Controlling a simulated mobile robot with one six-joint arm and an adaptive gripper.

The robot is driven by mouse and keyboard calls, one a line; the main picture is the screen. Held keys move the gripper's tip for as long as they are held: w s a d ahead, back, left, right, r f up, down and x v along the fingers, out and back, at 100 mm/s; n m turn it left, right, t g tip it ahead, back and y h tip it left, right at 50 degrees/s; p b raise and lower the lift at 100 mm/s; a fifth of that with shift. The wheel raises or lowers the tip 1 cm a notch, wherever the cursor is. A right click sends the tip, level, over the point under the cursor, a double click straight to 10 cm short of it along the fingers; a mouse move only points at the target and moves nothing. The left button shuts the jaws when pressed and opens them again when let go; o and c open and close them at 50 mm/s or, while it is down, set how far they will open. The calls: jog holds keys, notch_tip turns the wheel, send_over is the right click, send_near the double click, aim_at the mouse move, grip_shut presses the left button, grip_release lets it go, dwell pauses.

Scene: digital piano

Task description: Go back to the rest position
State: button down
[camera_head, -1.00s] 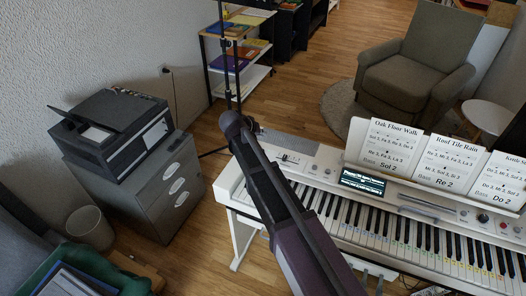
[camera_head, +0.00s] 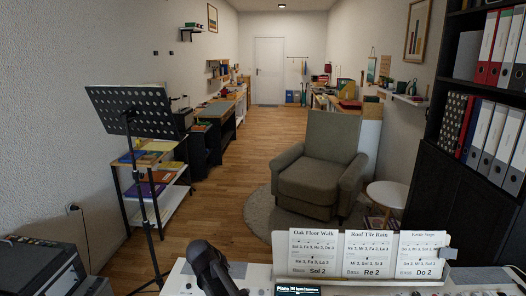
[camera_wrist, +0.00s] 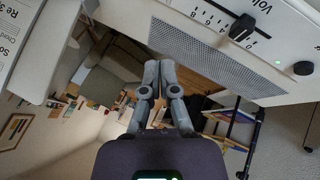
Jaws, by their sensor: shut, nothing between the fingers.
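My gripper (camera_wrist: 160,68) shows in the wrist view with its two grey fingers together and nothing between them. Beyond the fingertips are the digital piano's speaker grille (camera_wrist: 215,55) and the open room, seen turned on its side. In the head view, a dark part of my arm rises at the bottom, in front of the white piano (camera_head: 178,284). The fingers cannot be made out there. The piano's keys are out of view.
Song sheets (camera_head: 312,253) stand on the piano. An armchair (camera_head: 315,180) and a round side table (camera_head: 388,194) stand beyond the piano. The floor (camera_head: 230,185) down the middle is clear.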

jog(key=s+d+r+m+g+y+p, duration=0.1)
jog(key=s+d+g+p, duration=0.1)
jog(key=s+d, duration=0.3)
jog(key=s+d+r+m+g+y+p, duration=0.1)
jog(key=s+d, duration=0.4)
jog(key=d, duration=0.9)
jog(key=s+d+r+m+g+y+p, duration=0.1)
jog(key=s+d+g+y+p, duration=0.1)
jog(key=s+d, duration=0.4)
jog(key=d+p, duration=0.1)
jog(key=d, duration=0.3)
jog(key=shift+r+g+p, duration=0.3)
jog(key=shift+r+g, duration=0.1)
